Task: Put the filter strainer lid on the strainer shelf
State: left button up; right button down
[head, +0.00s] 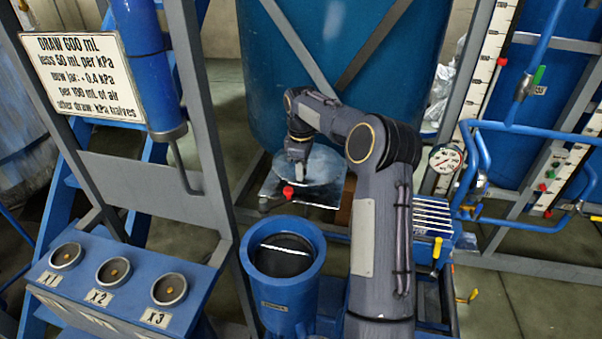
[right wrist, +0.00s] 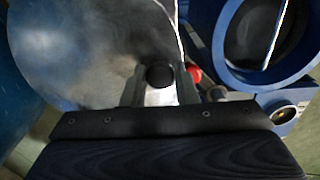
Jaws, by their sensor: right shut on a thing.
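The filter strainer lid (head: 322,165) is a round, shiny metal disc; it fills the upper left of the right wrist view (right wrist: 80,55). My right gripper (head: 299,172) is shut on the lid's dark knob, which shows between the fingers (right wrist: 160,82) in the wrist view. The lid is over a flat, glassy plate that looks like the strainer shelf (head: 328,201). I cannot tell whether the lid touches the shelf. The blue strainer housing (head: 284,305) stands open in front, a pale bar across its dark inside. My left gripper is not in view.
A red knob (head: 288,192) is at the shelf's near left side. A large blue tank (head: 340,60) stands behind. A grey frame with a sign (head: 78,75) and a blue panel with several round sockets (head: 110,270) are at left. Blue pipes and a gauge (head: 445,158) are at right.

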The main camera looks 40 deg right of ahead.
jog(key=shift+w+d+f, duration=0.35)
jog(key=shift+w+f, duration=0.3)
jog(key=shift+f, duration=0.05)
notch_tip(320, 180, down, 3)
jog(key=shift+w+f+p, duration=0.1)
jog(key=shift+f+p, duration=0.1)
jog(key=shift+p, duration=0.25)
jog(key=c, duration=1.1)
grip_release()
jog(key=shift+c, duration=0.2)
